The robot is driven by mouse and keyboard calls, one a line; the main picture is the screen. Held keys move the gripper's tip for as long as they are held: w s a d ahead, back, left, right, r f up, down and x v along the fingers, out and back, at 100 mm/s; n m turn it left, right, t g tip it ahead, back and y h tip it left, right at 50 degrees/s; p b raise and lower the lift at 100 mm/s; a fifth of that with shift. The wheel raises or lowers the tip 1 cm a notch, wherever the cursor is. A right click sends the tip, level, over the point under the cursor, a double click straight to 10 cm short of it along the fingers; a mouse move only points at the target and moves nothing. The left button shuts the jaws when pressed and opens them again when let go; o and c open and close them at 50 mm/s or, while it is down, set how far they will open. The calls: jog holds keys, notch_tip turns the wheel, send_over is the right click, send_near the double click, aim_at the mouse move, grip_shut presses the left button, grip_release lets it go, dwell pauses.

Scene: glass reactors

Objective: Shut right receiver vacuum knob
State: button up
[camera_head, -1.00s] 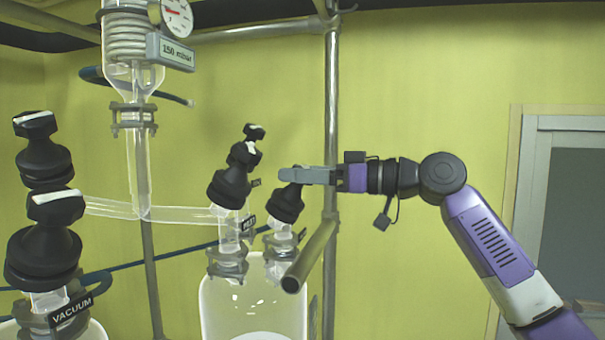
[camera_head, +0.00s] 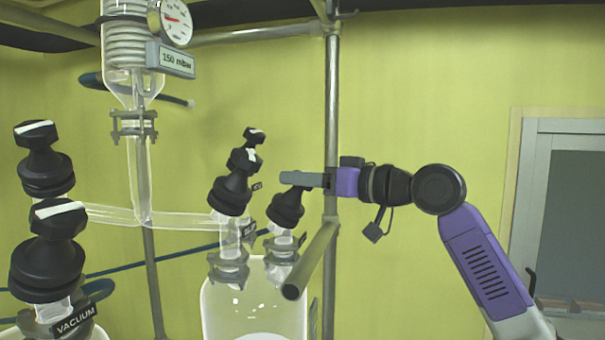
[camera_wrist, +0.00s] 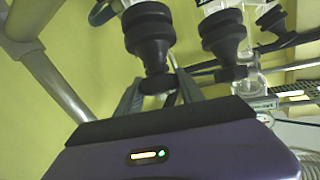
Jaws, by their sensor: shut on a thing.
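The right receiver (camera_head: 255,305) is a clear glass vessel with two black knobs on top. My gripper (camera_head: 292,180) is shut on the grip of its right-hand knob (camera_head: 286,208), reaching in from the right. In the wrist view this black knob (camera_wrist: 150,38) lies between the fingers of my gripper (camera_wrist: 158,88), which sit on either side of its narrow end. The knob's top is largely hidden by the fingers in the head view. The other receiver knob (camera_head: 230,193) stands just left; its label is partly hidden. I cannot read a label on the held knob.
A metal rail end (camera_head: 292,291) juts out below my gripper, and an upright pole (camera_head: 331,110) stands close behind my wrist. Left are large black knobs, one labelled VACUUM (camera_head: 48,250). A gauge (camera_head: 176,22) has a 150 mbar sign (camera_head: 171,60).

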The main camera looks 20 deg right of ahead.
jog(key=m+h+p, duration=0.2)
jog(key=m+t+h+p, duration=0.1)
jog(key=m+h+p, duration=0.1)
jog(key=m+h, duration=0.1)
jog(key=m+h+p, duration=0.2)
jog(key=p, duration=0.1)
jog(key=shift+a+r+m+h, duration=0.2)
jog(key=shift+r+m+h, duration=0.1)
jog(key=shift+m, duration=0.1)
jog(key=m+h+p, duration=0.4)
jog(key=shift+d+g, duration=0.1)
jog(key=shift+g, duration=0.3)
jog(key=m+g+h+p, duration=0.1)
jog(key=m+h, duration=0.1)
jog(key=shift+f+m+g+p, duration=0.2)
jog(key=shift+m+g+p, duration=0.15)
jog(key=shift+m+g, duration=0.05)
jog(key=m+g+h, duration=0.2)
jog(key=m, duration=0.1)
jog(key=shift+d+f+m+g+h, duration=0.1)
jog(key=shift+f+m+g+h, duration=0.05)
jog(key=shift+m+g+h, duration=0.2)
jog(key=m+g+h, duration=0.1)
jog(key=m+g, duration=0.2)
jog(key=shift+g, duration=0.25)
jog(key=m+g, duration=0.3)
jog(key=g, duration=0.1)
jog(key=shift+s+d+m+h, duration=0.1)
jog(key=shift+m+h, duration=0.15)
jog(key=shift+f, duration=0.1)
